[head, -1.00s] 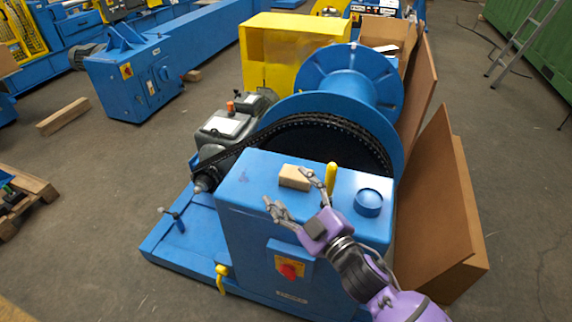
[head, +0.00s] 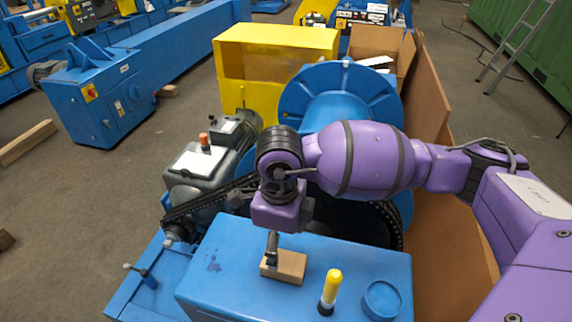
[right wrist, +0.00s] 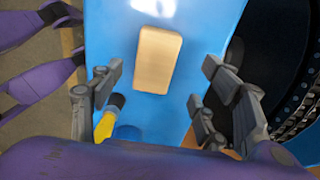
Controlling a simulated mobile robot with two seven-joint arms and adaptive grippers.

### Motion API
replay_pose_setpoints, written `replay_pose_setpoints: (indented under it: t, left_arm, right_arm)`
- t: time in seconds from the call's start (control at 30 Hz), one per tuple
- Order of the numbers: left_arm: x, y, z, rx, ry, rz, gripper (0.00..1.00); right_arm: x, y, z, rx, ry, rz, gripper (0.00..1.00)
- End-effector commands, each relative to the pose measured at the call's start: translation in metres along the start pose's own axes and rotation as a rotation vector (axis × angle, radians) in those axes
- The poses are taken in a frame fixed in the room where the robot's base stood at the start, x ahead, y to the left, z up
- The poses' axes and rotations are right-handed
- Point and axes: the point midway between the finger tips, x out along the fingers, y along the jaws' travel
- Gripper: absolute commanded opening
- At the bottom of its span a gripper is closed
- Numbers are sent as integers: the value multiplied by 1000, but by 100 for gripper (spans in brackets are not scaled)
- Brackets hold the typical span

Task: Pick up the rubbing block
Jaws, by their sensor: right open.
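The rubbing block is a small tan block (head: 289,267) lying flat on the blue housing top (head: 235,262). It also shows in the right wrist view (right wrist: 158,60), lying between the spread fingers but ahead of them. My right gripper (head: 271,257) points down over the block's left part in the head view, partly covering it. Its fingers stand open on both sides in the right wrist view, with nothing held. Contact with the block cannot be told. My left gripper is not in view.
A yellow handle with a dark base (head: 331,289) stands close to the block, beside a round blue cap (head: 382,300). Behind the housing are a dark chain (head: 208,199) and a large blue drum (head: 325,85). Brown boards (head: 428,90) lean at the right.

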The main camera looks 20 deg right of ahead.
Motion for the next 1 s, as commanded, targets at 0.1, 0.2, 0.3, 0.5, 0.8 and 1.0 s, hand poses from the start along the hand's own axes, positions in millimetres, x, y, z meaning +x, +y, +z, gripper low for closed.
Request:
replay_pose_setpoints:
  t: [0.1,0.2,0.3,0.5,0.8,1.0]
  left_arm:
    - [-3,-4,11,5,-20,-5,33]
    - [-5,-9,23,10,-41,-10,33]
    - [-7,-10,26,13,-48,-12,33]
    - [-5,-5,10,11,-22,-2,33]
    - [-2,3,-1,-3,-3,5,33]
    - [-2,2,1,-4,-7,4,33]
  right_arm:
    - [10,0,-4,8,16,0,69]
    - [22,1,-4,7,14,3,69]
    - [33,0,-5,8,14,3,69]
    - [62,-1,-8,7,12,3,69]
    - [78,-1,-9,6,11,4,69]
    - [78,-1,-8,6,11,4,54]
